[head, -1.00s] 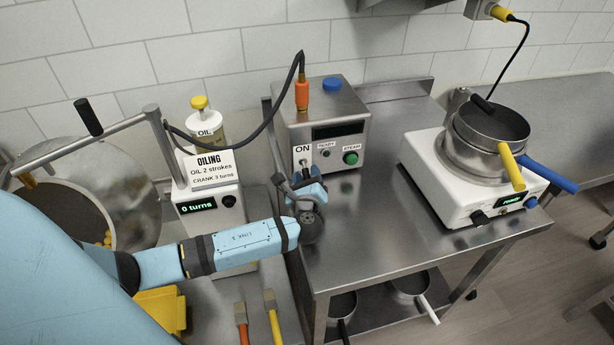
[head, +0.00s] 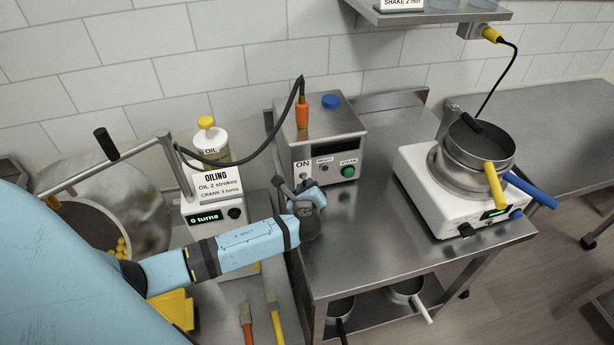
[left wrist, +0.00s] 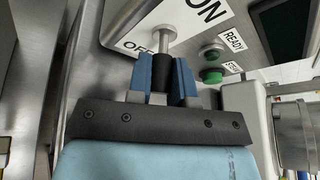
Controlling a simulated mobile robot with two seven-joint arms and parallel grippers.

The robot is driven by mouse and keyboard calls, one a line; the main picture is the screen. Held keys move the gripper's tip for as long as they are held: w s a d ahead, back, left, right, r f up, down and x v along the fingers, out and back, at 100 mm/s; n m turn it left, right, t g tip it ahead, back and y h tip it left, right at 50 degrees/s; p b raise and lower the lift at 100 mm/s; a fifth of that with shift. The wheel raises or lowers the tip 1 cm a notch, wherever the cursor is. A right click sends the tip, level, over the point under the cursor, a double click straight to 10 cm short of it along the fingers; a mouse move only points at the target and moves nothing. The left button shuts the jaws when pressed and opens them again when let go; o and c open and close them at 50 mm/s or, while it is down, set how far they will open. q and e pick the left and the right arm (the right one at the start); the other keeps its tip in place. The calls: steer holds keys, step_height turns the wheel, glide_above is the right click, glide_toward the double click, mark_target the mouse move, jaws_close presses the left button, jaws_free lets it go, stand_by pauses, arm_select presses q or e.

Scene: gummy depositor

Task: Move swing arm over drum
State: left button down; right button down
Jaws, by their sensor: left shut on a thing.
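The metal swing arm (head: 135,157) runs left and down from its post, with a black handle (head: 106,143) standing up from it. In the head view it crosses the drum (head: 140,205), an open metal bowl with yellow pieces inside. My blue sleeve hides the arm's far end and part of the drum. My left gripper (head: 305,200) is at the front of the steam box (head: 315,130), away from the swing arm. The left wrist view shows its blue fingers (left wrist: 162,78) shut on the black tip of a switch lever (left wrist: 160,40), between the OFF and ON labels.
The oiling unit (head: 212,210) reads 0 turns and stands between drum and steam box. A black hose with an orange plug (head: 303,112) arches over it. A white shaker (head: 425,190) with stacked pans stands right. Brushes (head: 275,318) lie in front.

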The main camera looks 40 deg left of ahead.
arm_select(q)
steer(key=shift+r+g+h+p, duration=0.6)
steer(key=shift+r+g+p, duration=0.1)
steer(key=shift+p, duration=0.35)
steer(key=shift+n+g+h, duration=0.3)
steer(key=shift+r+g+h, duration=0.2)
steer(key=shift+g+h, duration=0.3)
steer(key=shift+r, duration=0.1)
steer(key=shift+w+a+r+g+h, duration=0.1)
steer(key=shift+r+g+h, duration=0.05)
steer(key=shift+g+h, duration=0.35)
steer(key=shift+r+n+g+h, duration=0.1)
steer(key=shift+n+g+h, duration=0.2)
arm_select(e)
steer(key=shift+s+d+r+m, duration=0.1)
steer(key=shift+d+r+m, duration=0.05)
steer(key=shift+r, duration=0.6)
steer(key=shift+d+r+m, duration=0.1)
steer(key=shift+r+m, duration=0.05)
steer(key=shift+r, duration=0.6)
